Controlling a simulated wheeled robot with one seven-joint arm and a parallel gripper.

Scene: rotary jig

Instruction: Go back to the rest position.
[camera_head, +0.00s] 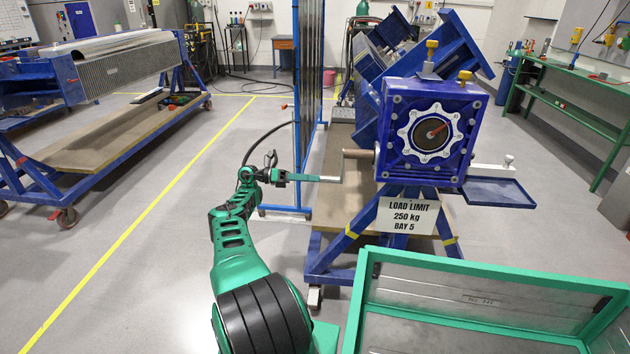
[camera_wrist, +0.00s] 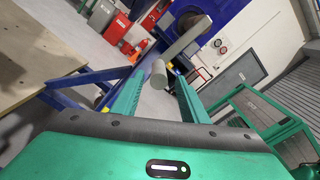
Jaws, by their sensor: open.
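The rotary jig has a blue gearbox (camera_head: 435,178) with a white scalloped dial and a red pointer on its front. A crank (camera_head: 358,153) sticks out of its left side, with a bar bending down toward my gripper. My gripper (camera_head: 312,178) is level with the crank's lower end, on its left. In the wrist view the two green fingers stand apart. The round grey end of the crank handle (camera_wrist: 158,74) shows between their tips, with space on both sides. The crank bar (camera_wrist: 188,38) shows beyond. Contact with the handle cannot be told.
A green-rimmed crate (camera_head: 480,268) stands at the front right. A blue barred screen (camera_head: 309,90) stands behind my gripper. A blue wheeled trolley (camera_head: 105,155) is at the left. Open floor (camera_head: 150,270) lies left of my arm. A blue tray (camera_head: 500,192) juts from the jig's right side.

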